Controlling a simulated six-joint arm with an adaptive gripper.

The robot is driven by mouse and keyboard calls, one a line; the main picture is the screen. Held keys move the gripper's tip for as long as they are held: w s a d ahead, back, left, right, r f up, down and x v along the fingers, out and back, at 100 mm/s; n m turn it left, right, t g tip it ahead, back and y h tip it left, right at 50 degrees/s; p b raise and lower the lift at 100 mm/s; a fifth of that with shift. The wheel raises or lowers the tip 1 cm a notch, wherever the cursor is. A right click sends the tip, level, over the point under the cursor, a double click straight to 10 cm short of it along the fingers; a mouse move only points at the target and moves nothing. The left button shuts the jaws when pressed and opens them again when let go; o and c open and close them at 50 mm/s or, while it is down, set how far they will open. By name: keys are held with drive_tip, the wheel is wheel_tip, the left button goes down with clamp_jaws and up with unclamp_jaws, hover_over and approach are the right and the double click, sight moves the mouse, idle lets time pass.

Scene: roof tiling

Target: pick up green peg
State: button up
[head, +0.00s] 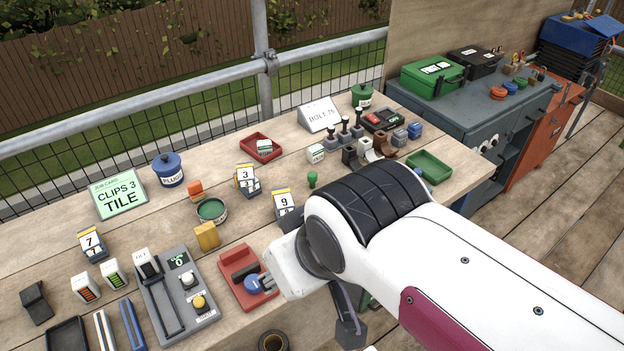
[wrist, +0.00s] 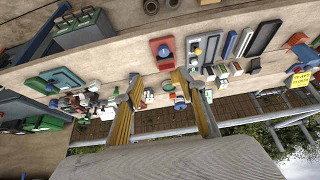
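The green peg (head: 312,179) is a small green piece with a rounded head. It stands on the wooden bench in the head view, right of the numbered cards and apart from my gripper. In the wrist view I cannot pick it out for certain among the small things on the bench. My gripper (wrist: 157,84) shows two yellow fingers with grey tips spread wide apart, with nothing held between them. In the head view my white arm covers the front right of the bench and hides most of the gripper.
Number cards 3 (head: 245,179) and 9 (head: 284,203) stand left of the peg. A white block (head: 315,153) is behind it. Small levers (head: 345,130) and a green tray (head: 429,167) lie to the right. A red fixture (head: 243,275) sits near the front edge.

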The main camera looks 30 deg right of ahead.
drive_tip(key=t+h, duration=0.2)
drive_tip(key=t, duration=0.4)
hover_over(312, 180)
drive_tip(key=s+a, duration=0.3)
drive_tip(key=s, duration=0.3)
wheel_tip(312, 180, down, 12)
drive_tip(key=d+f, duration=0.1)
drive_tip(key=f, duration=0.1)
drive_tip(key=d+f+t+y, duration=0.1)
drive_tip(key=f, duration=0.2)
drive_tip(key=d+f+t, duration=0.1)
drive_tip(key=f, duration=0.2)
drive_tip(key=shift+w+d+f+y, duration=0.1)
drive_tip(key=shift+w+d+y, duration=0.15)
drive_tip(key=shift+y, duration=0.15)
drive_tip(key=shift+s+f, duration=0.15)
drive_tip(key=shift+f, duration=0.3)
drive_tip(key=shift+x, duration=1.3)
